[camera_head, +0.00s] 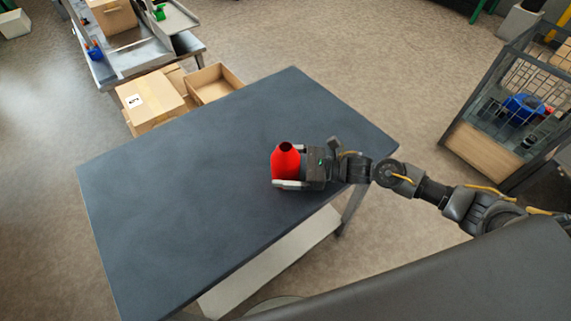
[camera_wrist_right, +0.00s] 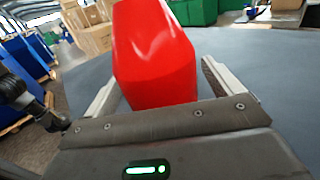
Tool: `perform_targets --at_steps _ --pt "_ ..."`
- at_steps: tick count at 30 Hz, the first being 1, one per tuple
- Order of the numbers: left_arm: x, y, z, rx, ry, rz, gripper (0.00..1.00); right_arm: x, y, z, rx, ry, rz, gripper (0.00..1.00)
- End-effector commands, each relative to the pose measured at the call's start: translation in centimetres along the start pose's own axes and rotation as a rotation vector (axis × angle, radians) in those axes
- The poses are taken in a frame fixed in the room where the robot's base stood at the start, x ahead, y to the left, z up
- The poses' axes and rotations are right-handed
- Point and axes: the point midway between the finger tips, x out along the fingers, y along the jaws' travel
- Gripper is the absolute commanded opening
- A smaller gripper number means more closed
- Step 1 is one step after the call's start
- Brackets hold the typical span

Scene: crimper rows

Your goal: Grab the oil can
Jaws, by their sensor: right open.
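The oil can is a red container with a dark opening at its top. In the head view the oil can (camera_head: 285,160) stands on the dark table (camera_head: 180,190), near its right part. My right gripper (camera_head: 290,184) reaches in from the right, low beside the can. In the right wrist view the oil can (camera_wrist_right: 155,55) stands between the two fingers of my right gripper (camera_wrist_right: 160,90). The fingers are open, with a visible gap on the right side. The can's lower part is partly hidden by the gripper. My left gripper is not in view.
The rest of the tabletop is clear. Cardboard boxes (camera_head: 152,98) stand on the floor beyond the table's far left edge. A metal workbench (camera_head: 125,55) is at the upper left. A wire cage (camera_head: 515,100) with a blue item stands at the right.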

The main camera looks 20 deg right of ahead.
Motion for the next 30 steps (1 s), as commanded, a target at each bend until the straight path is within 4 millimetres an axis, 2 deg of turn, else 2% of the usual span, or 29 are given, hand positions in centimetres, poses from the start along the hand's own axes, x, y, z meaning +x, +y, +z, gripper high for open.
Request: perform_targets --at_steps 2,12,15,30 --pt "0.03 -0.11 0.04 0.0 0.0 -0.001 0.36 -0.02 0.0 -0.03 0.0 0.0 0.0 0.92" --pt "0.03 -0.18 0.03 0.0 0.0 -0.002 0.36 -0.04 0.0 -0.03 0.001 0.0 0.0 0.48" --pt "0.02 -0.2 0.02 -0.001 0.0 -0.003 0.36 -0.03 -0.02 0.05 0.0 -0.001 0.0 0.38" --pt "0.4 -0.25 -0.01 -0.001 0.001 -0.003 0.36 -0.03 -0.03 0.66 -0.001 -0.002 0.001 0.38"
